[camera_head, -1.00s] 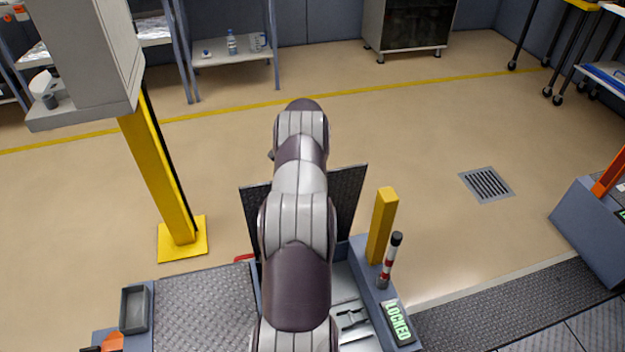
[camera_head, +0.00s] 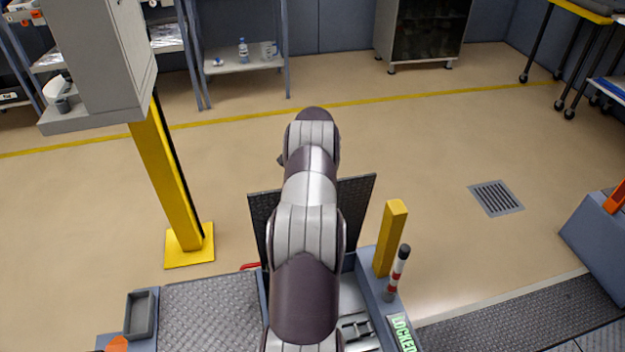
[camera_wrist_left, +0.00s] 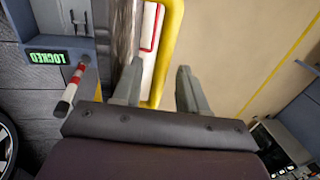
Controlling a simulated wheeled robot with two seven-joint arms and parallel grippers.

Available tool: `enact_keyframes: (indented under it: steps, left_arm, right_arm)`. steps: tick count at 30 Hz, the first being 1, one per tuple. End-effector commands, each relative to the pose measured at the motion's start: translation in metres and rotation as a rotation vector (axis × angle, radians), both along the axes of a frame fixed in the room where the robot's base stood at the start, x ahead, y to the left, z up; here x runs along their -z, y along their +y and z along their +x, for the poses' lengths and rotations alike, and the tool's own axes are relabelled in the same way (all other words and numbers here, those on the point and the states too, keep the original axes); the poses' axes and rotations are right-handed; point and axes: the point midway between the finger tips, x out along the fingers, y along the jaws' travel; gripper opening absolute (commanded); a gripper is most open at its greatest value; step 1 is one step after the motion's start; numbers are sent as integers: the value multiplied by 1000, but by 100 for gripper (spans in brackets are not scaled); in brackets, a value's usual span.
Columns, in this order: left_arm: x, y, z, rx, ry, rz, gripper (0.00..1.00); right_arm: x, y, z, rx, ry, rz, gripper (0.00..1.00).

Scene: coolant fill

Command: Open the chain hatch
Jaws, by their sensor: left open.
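The chain hatch's dark tread-plate lid (camera_head: 357,202) stands raised behind my arm, above a blue-framed opening (camera_head: 352,300) in the head view. My arm covers much of both. My left gripper is hidden there; the left wrist view shows its two fingers (camera_wrist_left: 160,65) apart. A yellow bar (camera_wrist_left: 172,40) shows between the fingers, with a red-edged white piece beside it. I cannot tell whether a finger touches the bar. A green "LOCKED" display (camera_head: 403,334) is right of the opening; it also shows in the left wrist view (camera_wrist_left: 47,58). My right gripper is not in view.
A yellow post (camera_head: 390,238) and a red-white striped post (camera_head: 397,273) stand right of the opening. A grey cabinet (camera_head: 100,60) on a yellow column (camera_head: 168,180) is at left. A grey tray (camera_head: 141,314) is front left. The floor behind is clear, with a drain grate (camera_head: 495,198).

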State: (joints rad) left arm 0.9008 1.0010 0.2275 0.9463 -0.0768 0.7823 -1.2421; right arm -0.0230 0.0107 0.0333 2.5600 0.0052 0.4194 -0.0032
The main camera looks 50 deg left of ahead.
Motion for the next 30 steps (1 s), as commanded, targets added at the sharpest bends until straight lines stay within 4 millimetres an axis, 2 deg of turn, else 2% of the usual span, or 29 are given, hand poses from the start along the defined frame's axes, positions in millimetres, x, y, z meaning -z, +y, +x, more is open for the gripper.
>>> enact_keyframes:
  steps: [6,12,17,30]
  left_arm:
    - [-60,-10,-3,0,-2,2,42]
    - [-98,-18,-6,1,1,-2,42]
    - [-108,-20,-7,1,3,-4,42]
    - [-109,-20,-7,1,3,-3,42]
  right_arm:
    - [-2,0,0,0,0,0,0]
    - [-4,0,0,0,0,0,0]
    - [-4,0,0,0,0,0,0]
    - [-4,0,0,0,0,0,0]
